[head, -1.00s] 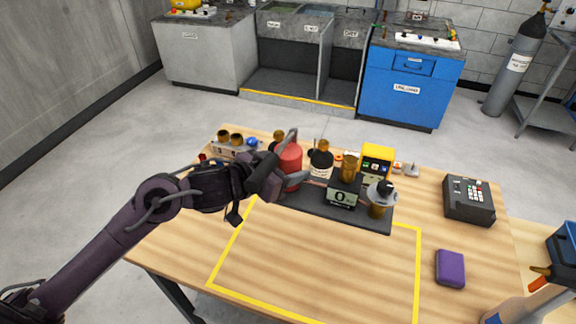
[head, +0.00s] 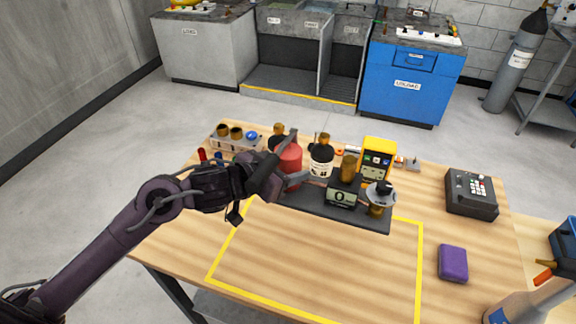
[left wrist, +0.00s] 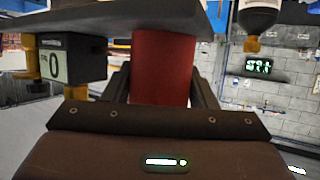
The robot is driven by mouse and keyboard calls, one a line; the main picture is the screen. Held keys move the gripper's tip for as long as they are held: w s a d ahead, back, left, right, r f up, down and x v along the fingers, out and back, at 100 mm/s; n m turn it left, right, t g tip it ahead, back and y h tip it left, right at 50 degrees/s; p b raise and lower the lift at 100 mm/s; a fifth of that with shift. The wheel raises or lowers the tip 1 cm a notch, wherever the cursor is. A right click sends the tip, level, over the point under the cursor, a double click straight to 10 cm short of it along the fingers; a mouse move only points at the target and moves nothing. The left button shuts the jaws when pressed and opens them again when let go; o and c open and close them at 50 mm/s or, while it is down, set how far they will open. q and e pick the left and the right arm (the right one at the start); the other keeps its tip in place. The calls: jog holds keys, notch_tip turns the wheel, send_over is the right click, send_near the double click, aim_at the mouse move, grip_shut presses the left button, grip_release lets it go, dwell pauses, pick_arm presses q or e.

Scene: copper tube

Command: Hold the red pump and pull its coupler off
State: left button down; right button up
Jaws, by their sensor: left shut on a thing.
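The red pump (head: 290,160) stands as an upright red cylinder at the left end of a dark base (head: 340,216) on the table. My left gripper (head: 294,164) is shut on the red cylinder, with one finger on each side. In the left wrist view the red body (left wrist: 165,68) fills the middle between the dark fingers. A grey and brass fitting (head: 380,194), which may be the coupler, stands at the base's right end. A box showing 0 (head: 340,197) sits between them, and also shows in the left wrist view (left wrist: 55,60). My right gripper is not in view.
A black keypad device (head: 470,194) and purple block (head: 453,263) lie at right. The yellow-taped area (head: 320,260) in front is clear.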

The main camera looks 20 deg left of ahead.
pick_arm(q)
jog(key=shift+w+f+b, duration=0.1)
jog(key=shift+f+b, duration=5)
jog(key=shift+f, duration=2.4)
jog(key=shift+s+f, duration=0.2)
jog(key=shift+f, duration=0.2)
